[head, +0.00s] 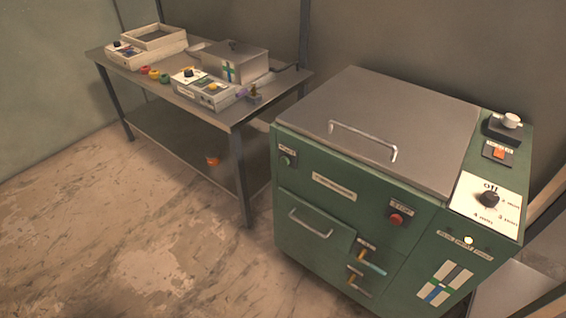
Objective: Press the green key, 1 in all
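The green key (286,160) is a small round button at the upper left of the front face of a green cabinet (330,225). A small pale label sits just above it; its text is too small to read surely. Nothing covers the key, and I cannot tell whether it is pressed in. Neither of my grippers shows in the head view.
The cabinet has a grey lid (385,115) with a handle, a red button (397,219), a dial (489,198) and an orange switch (499,153). A metal table (200,99) with devices stands behind left. The floor (120,220) in front is clear.

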